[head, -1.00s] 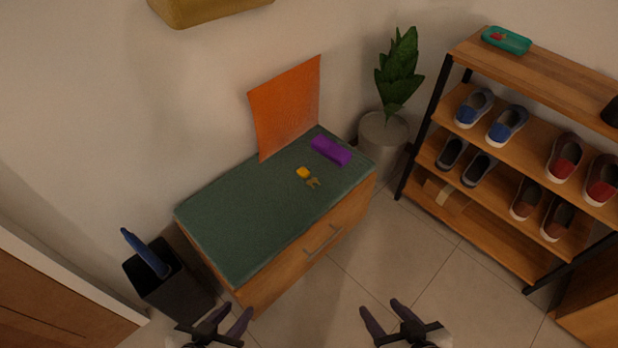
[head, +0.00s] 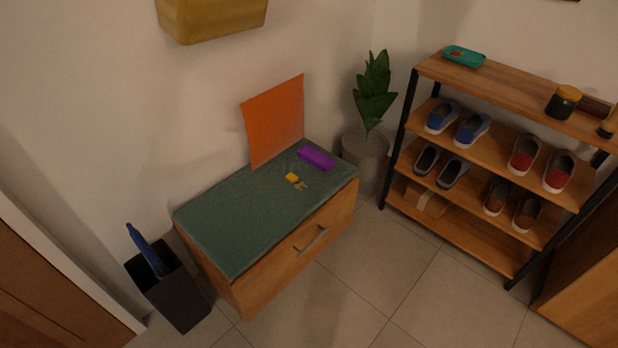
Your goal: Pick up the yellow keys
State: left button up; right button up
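The yellow keys (head: 295,181) lie on the green cushioned top of a wooden bench (head: 225,235) with a drawer. They are small, with a yellow tag or fob and duller key parts to its right. A purple case (head: 317,158) lies just behind and to the right of them. An orange sheet (head: 274,122) stands upright against the wall at the back of the bench. Neither of my grippers shows in the head view now.
A black bin (head: 168,285) with a blue umbrella (head: 147,249) stands left of the bench. A potted plant (head: 366,150) and a shoe rack (head: 490,130) stand to the right. The tiled floor (head: 370,280) in front is clear. A yellow box (head: 212,18) hangs on the wall above.

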aim_at(292, 178)
jog(key=u, duration=0.2)
jog(key=i, duration=1.1)
jog(key=u, duration=0.8)
